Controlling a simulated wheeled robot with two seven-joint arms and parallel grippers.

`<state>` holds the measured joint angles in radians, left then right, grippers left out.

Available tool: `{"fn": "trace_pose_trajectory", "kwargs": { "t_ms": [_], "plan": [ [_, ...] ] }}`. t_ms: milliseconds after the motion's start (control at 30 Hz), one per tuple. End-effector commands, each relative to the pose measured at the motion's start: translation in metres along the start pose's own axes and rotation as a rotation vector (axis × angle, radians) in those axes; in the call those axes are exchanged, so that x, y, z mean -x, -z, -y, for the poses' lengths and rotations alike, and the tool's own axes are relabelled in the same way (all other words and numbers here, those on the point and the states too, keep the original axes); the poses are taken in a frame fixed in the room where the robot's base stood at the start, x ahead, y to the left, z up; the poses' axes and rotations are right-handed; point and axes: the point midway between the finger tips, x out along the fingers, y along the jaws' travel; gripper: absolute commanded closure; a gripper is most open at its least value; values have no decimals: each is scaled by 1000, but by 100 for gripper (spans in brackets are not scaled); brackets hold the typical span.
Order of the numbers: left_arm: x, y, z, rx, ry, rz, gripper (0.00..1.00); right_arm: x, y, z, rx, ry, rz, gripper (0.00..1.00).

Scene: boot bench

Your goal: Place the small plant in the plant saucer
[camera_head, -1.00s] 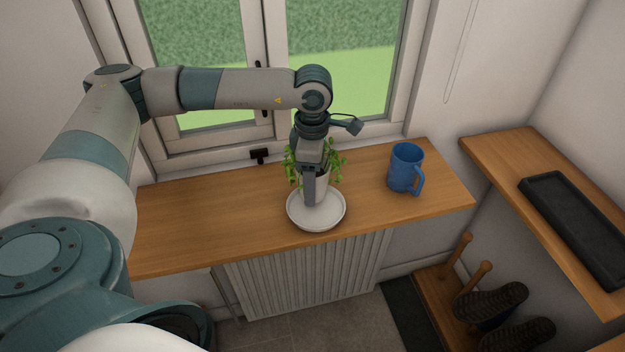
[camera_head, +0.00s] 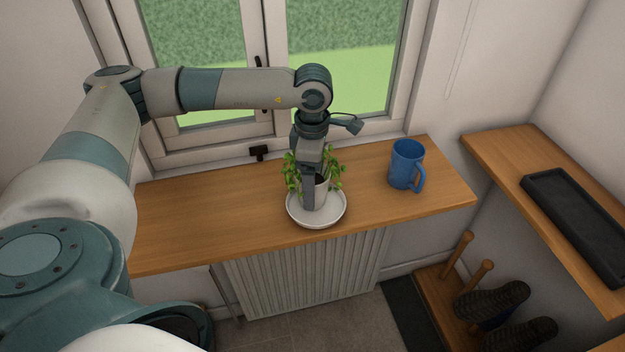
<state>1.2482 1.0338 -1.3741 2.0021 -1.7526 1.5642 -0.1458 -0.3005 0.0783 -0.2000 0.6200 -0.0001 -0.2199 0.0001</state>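The small plant (camera_head: 333,177) has green trailing leaves and a light pot (camera_head: 321,193). It is over the white round plant saucer (camera_head: 333,216) on the wooden sill, with the pot inside the saucer's rim as seen from above. My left gripper (camera_head: 309,196) points down at the pot, and one finger shows in front of it. The other finger is hidden behind the pot and leaves, so I cannot tell whether the gripper grips the pot. Whether the pot's base touches the saucer is also hard to see. My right gripper is not in view.
A blue mug (camera_head: 405,166) stands to the right on the sill (camera_head: 210,215). The sill's left part is clear. The window is close behind, with a radiator (camera_head: 305,275) below. A shelf with a black tray (camera_head: 575,225) and a boot rack are at right.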

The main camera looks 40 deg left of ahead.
Motion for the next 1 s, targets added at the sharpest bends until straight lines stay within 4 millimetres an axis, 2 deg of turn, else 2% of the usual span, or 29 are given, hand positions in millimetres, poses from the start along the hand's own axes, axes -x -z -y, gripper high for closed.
{"fn": "trace_pose_trajectory", "kwargs": {
  "t_ms": [233, 433, 467, 800, 1000],
  "plan": [
    [6, 0, 0, 0, -1, 0, 22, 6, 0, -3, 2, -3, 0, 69],
    [18, 0, 0, 1, -1, 0, 22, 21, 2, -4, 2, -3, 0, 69],
    [16, 0, -1, 0, -3, 2, 22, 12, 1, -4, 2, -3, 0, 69],
    [76, -1, -1, -1, -4, 4, 22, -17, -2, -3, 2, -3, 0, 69],
    [111, -1, 0, -1, -3, 2, 22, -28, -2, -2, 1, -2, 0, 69]
  ]
}}
